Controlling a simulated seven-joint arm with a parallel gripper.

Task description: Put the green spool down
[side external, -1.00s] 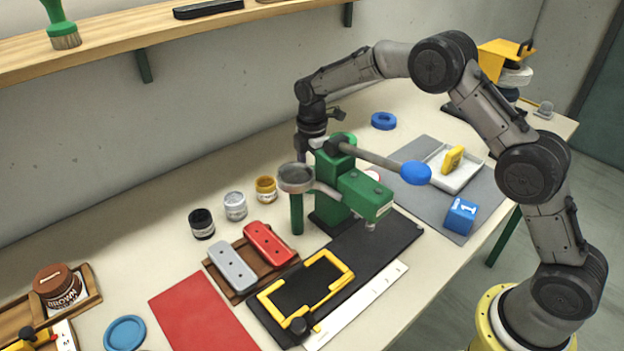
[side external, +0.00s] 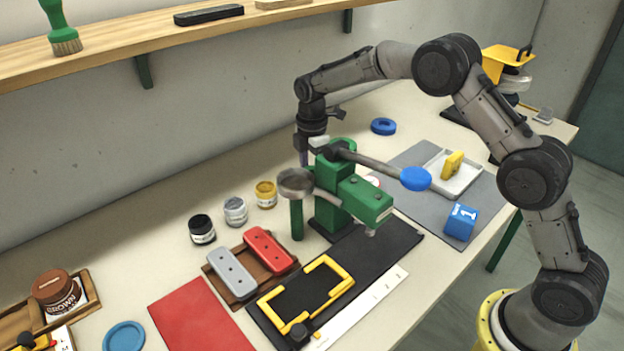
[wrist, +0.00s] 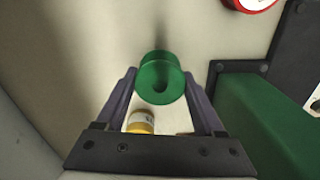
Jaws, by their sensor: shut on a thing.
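In the side view my gripper (side external: 303,152) points down behind the green press (side external: 330,212), near the wall side of the table. The spool cannot be made out there, as the press and its lever are in front. I cannot tell whether the spool touches the table.
The green press (wrist: 262,125) stands close on the right in the wrist view. A yellow paint jar (side external: 266,194) is near my gripper, with grey (side external: 235,211) and black (side external: 202,229) jars further left. A blue ring (side external: 383,126) lies behind the press. Bare table lies along the wall.

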